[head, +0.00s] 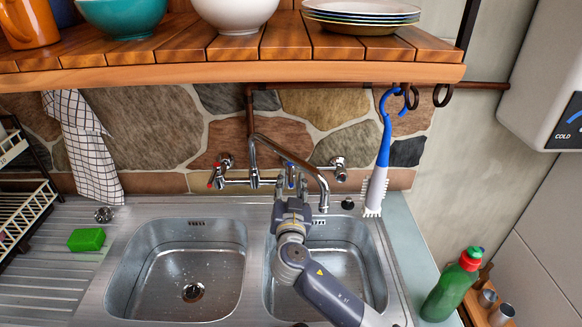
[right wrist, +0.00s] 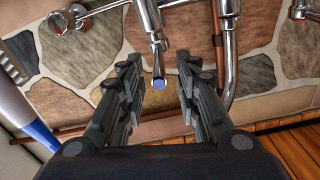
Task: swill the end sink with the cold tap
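The steel tap has a blue-marked lever (head: 291,175) and a red-marked lever (head: 215,175). Its spout (head: 290,158) arches to the right, its end over the back of the right basin (head: 355,262). The left basin (head: 165,275) is wet with droplets. No running water shows. My right gripper (head: 291,186) is at the blue-marked lever, its arm crossing the right basin. In the right wrist view, its fingers (right wrist: 160,80) are apart, with the lever's blue end (right wrist: 159,84) between them and a gap on each side. My left gripper is not in view.
A wooden shelf (head: 230,67) with crockery overhangs the tap. A blue-and-white brush (head: 382,160) hangs right of the tap. A green sponge (head: 86,239) lies on the drainer, and a green bottle (head: 450,290) stands at the right. A chequered cloth (head: 82,140) hangs left.

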